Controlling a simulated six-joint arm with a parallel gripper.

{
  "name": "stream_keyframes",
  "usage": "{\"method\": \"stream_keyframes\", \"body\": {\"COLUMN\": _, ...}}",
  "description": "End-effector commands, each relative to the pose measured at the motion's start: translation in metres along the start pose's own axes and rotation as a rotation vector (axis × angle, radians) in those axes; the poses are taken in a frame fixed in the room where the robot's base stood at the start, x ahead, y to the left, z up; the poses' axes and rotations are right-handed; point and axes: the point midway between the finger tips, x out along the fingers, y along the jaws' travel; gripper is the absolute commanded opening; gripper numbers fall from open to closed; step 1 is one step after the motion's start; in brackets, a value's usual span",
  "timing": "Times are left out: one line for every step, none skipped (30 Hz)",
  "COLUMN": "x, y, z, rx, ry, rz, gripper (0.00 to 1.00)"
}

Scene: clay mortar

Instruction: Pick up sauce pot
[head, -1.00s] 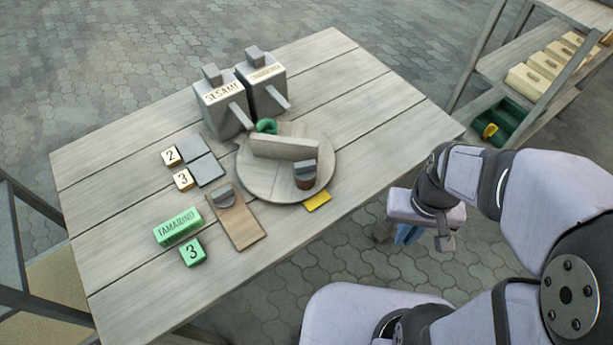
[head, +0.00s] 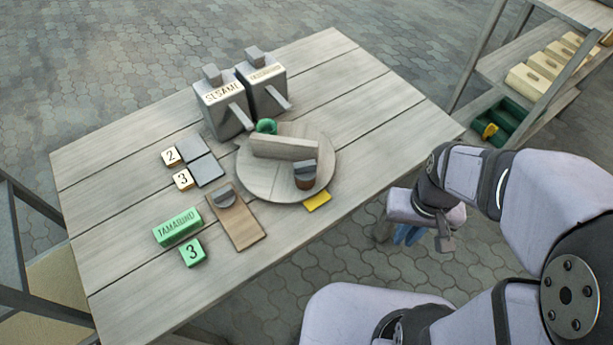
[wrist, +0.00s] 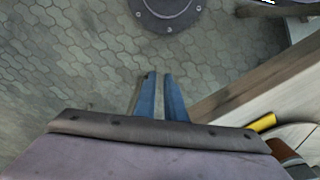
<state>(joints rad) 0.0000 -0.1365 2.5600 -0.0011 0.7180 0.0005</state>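A small brown pot with a grey lid (head: 305,176) stands on the near right part of a round wooden board (head: 262,183). A green pot (head: 266,126) stands behind an upright plank (head: 284,147) on the same board, its lower part hidden. I cannot tell which is the sauce pot. My gripper (head: 408,236) hangs off the table's right front edge, apart from the board and both pots. In the wrist view its blue fingers (wrist: 160,95) have a narrow gap with only paving showing between them.
Two grey dispensers (head: 224,108) stand behind the board, one labelled SESAME. A green TAMARIND block (head: 178,227), number tiles (head: 193,252), a wooden strip (head: 238,222) and a yellow tag (head: 318,200) lie on the table (head: 120,160). A shelf (head: 520,60) stands right. The table's right end is clear.

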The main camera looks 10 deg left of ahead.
Motion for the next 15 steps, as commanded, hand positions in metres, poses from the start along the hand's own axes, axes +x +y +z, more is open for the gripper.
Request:
{"method": "stream_keyframes", "body": {"x": 0.0000, "y": 0.0000, "z": 0.0000, "rx": 0.000, "ry": 0.000, "rz": 0.000, "gripper": 0.23}}
{"method": "stream_keyframes", "body": {"x": 0.0000, "y": 0.0000, "z": 0.0000, "rx": 0.000, "ry": 0.000, "rz": 0.000, "gripper": 0.30}}
{"method": "stream_keyframes", "body": {"x": 0.0000, "y": 0.0000, "z": 0.0000, "rx": 0.000, "ry": 0.000, "rz": 0.000, "gripper": 0.40}}
{"method": "stream_keyframes", "body": {"x": 0.0000, "y": 0.0000, "z": 0.0000, "rx": 0.000, "ry": 0.000, "rz": 0.000, "gripper": 0.47}}
{"method": "stream_keyframes", "body": {"x": 0.0000, "y": 0.0000, "z": 0.0000, "rx": 0.000, "ry": 0.000, "rz": 0.000, "gripper": 0.54}}
{"method": "stream_keyframes", "body": {"x": 0.0000, "y": 0.0000, "z": 0.0000, "rx": 0.000, "ry": 0.000, "rz": 0.000, "gripper": 0.58}}
{"method": "stream_keyframes", "body": {"x": 0.0000, "y": 0.0000, "z": 0.0000, "rx": 0.000, "ry": 0.000, "rz": 0.000, "gripper": 0.58}}
{"method": "stream_keyframes", "body": {"x": 0.0000, "y": 0.0000, "z": 0.0000, "rx": 0.000, "ry": 0.000, "rz": 0.000, "gripper": 0.58}}
{"method": "stream_keyframes", "body": {"x": 0.0000, "y": 0.0000, "z": 0.0000, "rx": 0.000, "ry": 0.000, "rz": 0.000, "gripper": 0.58}}
{"method": "stream_keyframes", "body": {"x": 0.0000, "y": 0.0000, "z": 0.0000, "rx": 0.000, "ry": 0.000, "rz": 0.000, "gripper": 0.58}}
{"method": "stream_keyframes", "body": {"x": 0.0000, "y": 0.0000, "z": 0.0000, "rx": 0.000, "ry": 0.000, "rz": 0.000, "gripper": 0.58}}
{"method": "stream_keyframes", "body": {"x": 0.0000, "y": 0.0000, "z": 0.0000, "rx": 0.000, "ry": 0.000, "rz": 0.000, "gripper": 0.58}}
{"method": "stream_keyframes", "body": {"x": 0.0000, "y": 0.0000, "z": 0.0000, "rx": 0.000, "ry": 0.000, "rz": 0.000, "gripper": 0.58}}
{"method": "stream_keyframes", "body": {"x": -0.0001, "y": 0.0000, "z": -0.0001, "rx": 0.000, "ry": 0.000, "rz": 0.000, "gripper": 0.58}}
{"method": "stream_keyframes", "body": {"x": -0.0001, "y": 0.0002, "z": -0.0007, "rx": 0.002, "ry": 0.000, "rz": 0.000, "gripper": 0.58}}
